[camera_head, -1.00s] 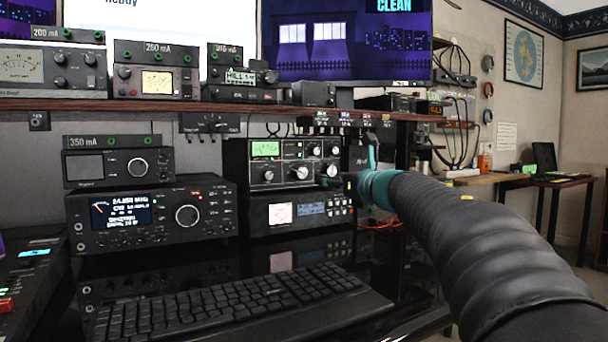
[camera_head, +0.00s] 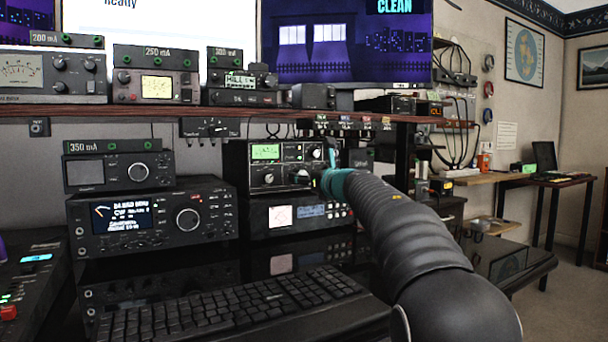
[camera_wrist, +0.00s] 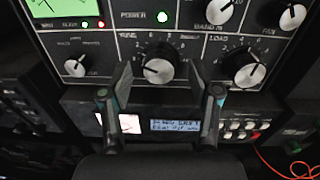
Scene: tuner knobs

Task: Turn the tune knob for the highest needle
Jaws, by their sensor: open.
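The tuner (camera_head: 236,165) is a black box with a green-lit meter (camera_head: 266,152) and several knobs, on the right of the desk stack. In the wrist view the tune knob (camera_wrist: 158,71) is a round silver-faced dial below the "TUNE" lettering. My gripper (camera_wrist: 160,78) is open, with one finger to each side of the tune knob; I cannot tell whether they touch it. In the head view my gripper (camera_head: 310,177) is at the tuner's front and covers part of its knobs. The green meter (camera_wrist: 75,9) is cut off in the wrist view, and its needle is too small to read.
The load knob (camera_wrist: 244,70) sits just right of my gripper, and a smaller knob (camera_wrist: 75,69) sits to the left. A unit with a blue display (camera_head: 311,210) is directly below the tuner. A keyboard (camera_head: 240,308) lies in front on the desk.

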